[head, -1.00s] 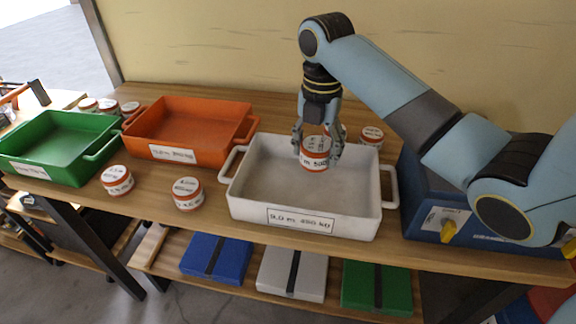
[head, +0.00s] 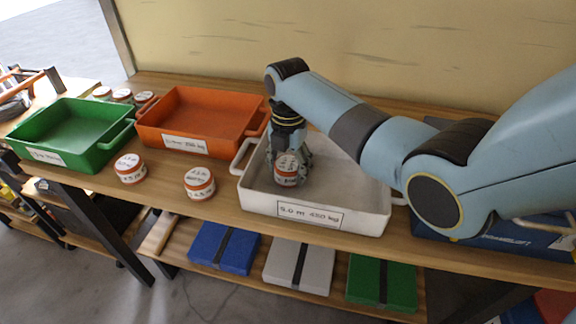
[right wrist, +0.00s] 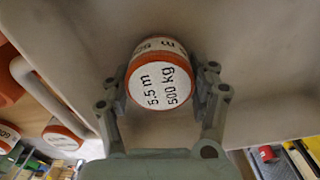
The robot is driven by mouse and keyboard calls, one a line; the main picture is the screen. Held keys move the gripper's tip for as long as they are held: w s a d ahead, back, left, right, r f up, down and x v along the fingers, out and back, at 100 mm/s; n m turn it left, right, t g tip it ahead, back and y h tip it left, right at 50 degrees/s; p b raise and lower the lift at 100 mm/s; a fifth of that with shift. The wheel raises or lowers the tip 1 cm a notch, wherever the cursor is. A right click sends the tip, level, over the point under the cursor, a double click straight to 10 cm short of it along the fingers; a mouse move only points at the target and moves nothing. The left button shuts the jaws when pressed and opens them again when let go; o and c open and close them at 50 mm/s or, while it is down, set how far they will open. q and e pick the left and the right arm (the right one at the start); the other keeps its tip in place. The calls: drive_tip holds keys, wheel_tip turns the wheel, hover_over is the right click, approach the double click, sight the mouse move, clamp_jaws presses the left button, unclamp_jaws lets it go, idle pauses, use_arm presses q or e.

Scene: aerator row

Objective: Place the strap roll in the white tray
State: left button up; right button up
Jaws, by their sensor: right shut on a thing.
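The white tray (head: 330,190) stands on the wooden bench, with a label reading about "9.0 m 450 kg" on its front. My right gripper (head: 286,176) is inside the tray's outline, toward its left side. It is shut on a strap roll (head: 286,168), white and orange. In the right wrist view the strap roll (right wrist: 158,88) sits between the fingers, and its label reads "5.5 m 500 kg". The tray floor (right wrist: 230,60) shows behind it. Whether the roll touches the floor I cannot tell. My left gripper is not in view.
An orange tray (head: 163,128) and a green tray (head: 28,135) stand to the left. Two strap rolls, one (head: 130,168) and another (head: 199,183), stand on the bench front. Several more are at the back left. A blue case (head: 500,238) is at the right.

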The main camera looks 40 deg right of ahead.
sight(288, 164)
drive_tip(key=shift+f, duration=0.1)
drive_tip(key=o, duration=1.3)
wheel_tip(288, 164, up, 12)
drive_tip(key=shift+r, duration=0.1)
